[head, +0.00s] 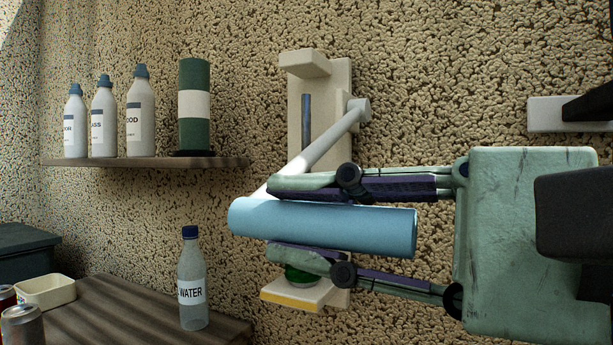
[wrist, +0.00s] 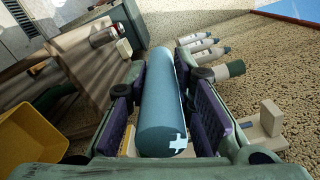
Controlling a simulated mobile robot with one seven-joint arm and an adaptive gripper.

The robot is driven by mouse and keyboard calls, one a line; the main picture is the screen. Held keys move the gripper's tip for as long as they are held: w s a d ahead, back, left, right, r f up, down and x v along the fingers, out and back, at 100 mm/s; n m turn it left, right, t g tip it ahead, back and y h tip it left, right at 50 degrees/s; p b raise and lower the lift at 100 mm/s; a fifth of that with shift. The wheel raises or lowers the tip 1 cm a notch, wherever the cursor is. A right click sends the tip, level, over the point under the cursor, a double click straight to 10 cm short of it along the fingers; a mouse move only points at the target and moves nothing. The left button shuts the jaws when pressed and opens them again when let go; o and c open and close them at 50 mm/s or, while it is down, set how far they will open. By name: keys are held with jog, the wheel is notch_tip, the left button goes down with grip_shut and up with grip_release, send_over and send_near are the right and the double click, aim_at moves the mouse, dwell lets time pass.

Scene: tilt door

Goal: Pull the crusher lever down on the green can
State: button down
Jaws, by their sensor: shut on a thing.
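The beige can crusher (head: 341,85) is fixed to the wall, with a yellow-edged lower ledge. Its pale lever arm (head: 325,140) slants down and left from a pivot on the right side to a thick blue handle (head: 330,226). My gripper (head: 275,220) comes from the right, one finger above the handle and one below, shut on it. The wrist view also shows the blue handle (wrist: 160,105) between the two finger pads. The green can (head: 301,274) stands on the lower ledge, mostly hidden behind my lower finger and the handle.
A wall shelf (head: 140,163) at left holds several bottles and a green canister (head: 194,107). A water bottle (head: 191,285) stands on the lower wooden counter (head: 120,310), with a cream tray (head: 45,291) and cans at far left.

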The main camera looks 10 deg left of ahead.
jog(key=shift+n, duration=0.3)
jog(key=shift+w+d+f+b, duration=0.1)
jog(key=shift+w+f+b, duration=0.3)
jog(key=shift+f, duration=0.4)
jog(key=shift+w+d+f+b, duration=0.15)
jog(key=shift+w+f+b, duration=0.2)
jog(key=shift+f, duration=0.5)
jog(key=shift+w+d+f+b, duration=0.1)
jog(key=shift+w+f+b, duration=0.3)
jog(key=shift+f, duration=0.4)
jog(key=c, duration=1.4)
grip_release()
jog(key=shift+w+d, duration=0.1)
jog(key=shift+o, duration=0.2)
jog(key=shift+d+r, duration=0.1)
jog(key=v, duration=1.2)
jog(key=shift+s, duration=0.35)
